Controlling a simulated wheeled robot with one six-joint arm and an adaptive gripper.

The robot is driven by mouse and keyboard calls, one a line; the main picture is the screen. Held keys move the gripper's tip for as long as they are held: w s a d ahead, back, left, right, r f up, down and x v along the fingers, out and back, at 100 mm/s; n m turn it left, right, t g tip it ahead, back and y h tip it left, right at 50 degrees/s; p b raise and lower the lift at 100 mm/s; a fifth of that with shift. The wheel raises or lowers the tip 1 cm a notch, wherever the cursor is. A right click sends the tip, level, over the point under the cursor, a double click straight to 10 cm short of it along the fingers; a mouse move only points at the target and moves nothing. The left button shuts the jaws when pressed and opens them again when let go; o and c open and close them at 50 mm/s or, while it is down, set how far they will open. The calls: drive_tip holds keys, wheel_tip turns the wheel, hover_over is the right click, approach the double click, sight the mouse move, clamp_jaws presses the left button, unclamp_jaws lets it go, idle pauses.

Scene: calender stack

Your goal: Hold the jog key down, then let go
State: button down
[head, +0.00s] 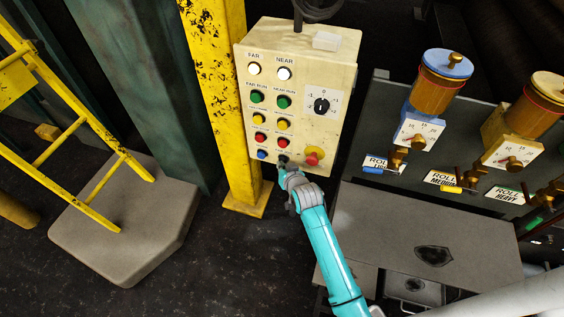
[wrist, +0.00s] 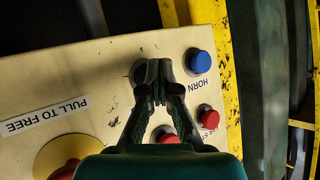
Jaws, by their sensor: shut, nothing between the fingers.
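A cream control box (head: 330,70) hangs by a yellow post and carries two columns of keys. At the foot of the right column, beside the blue key (head: 262,155), is a dark key (head: 283,159); its label is too small to read. My gripper (head: 282,168) is shut and empty, with its tips at this key. In the wrist view, the shut fingers (wrist: 159,82) cover most of a key whose grey rim (wrist: 137,72) shows at their left. The blue key marked HORN (wrist: 198,61) is close at their right. Whether the tips touch or press the key is hidden.
A red and yellow mushroom stop (head: 313,156) sits right of my gripper. Red keys (head: 283,141) are just above it. A yellow post (head: 228,100) stands left of the box. The roll bench (head: 400,220) with valves is at the right.

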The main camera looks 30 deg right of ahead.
drive_tip(key=shift+s+a, duration=0.65)
drive_tip(key=shift+s, duration=0.05)
drive_tip(key=shift+a, duration=0.1)
drive_tip(key=s+a, duration=0.3)
drive_tip(key=shift+s+a, duration=0.2)
drive_tip(key=shift+s, duration=0.05)
idle(0.3)
idle(0.4)
